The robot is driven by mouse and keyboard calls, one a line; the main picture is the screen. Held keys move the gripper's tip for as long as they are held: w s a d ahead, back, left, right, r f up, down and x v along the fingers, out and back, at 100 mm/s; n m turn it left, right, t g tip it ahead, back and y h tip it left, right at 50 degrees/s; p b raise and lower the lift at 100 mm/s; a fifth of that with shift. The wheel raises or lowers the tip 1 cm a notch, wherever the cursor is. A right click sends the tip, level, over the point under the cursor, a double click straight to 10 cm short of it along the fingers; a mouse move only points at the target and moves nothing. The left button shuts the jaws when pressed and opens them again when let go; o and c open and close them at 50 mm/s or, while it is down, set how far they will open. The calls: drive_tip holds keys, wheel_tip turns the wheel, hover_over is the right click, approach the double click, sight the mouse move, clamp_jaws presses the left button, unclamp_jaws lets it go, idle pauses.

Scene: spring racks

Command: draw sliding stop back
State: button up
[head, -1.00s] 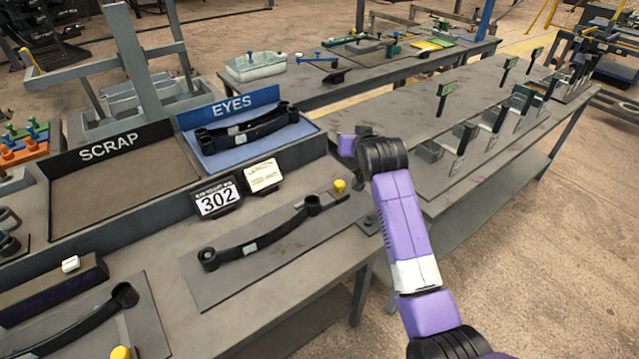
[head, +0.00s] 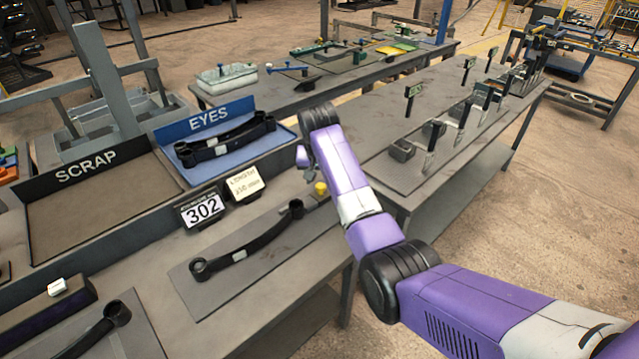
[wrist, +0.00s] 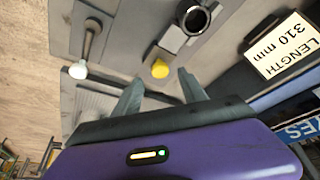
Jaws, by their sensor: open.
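The sliding stop has a yellow knob (head: 321,188) and sits at the right end of a measuring plate (head: 215,290), just beyond the eye of a black leaf spring (head: 240,252). In the wrist view the yellow knob (wrist: 160,69) stands on a small grey block, beside the spring's round eye (wrist: 196,18) and apart from it. My gripper (wrist: 162,92) is open and empty, with its two fingers on either side of the knob's line but short of it. In the head view my gripper (head: 303,157) hangs above and behind the knob, its fingers mostly hidden.
The blue EYES tray (head: 165,135) holds springs; the SCRAP tray (head: 100,210) looks empty. The wrist view shows a white-knobbed lever (wrist: 78,70) left of the stop.

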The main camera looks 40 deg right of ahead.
sight(321, 186)
drive_tip(key=shift+x, duration=2.15)
clamp_jaws()
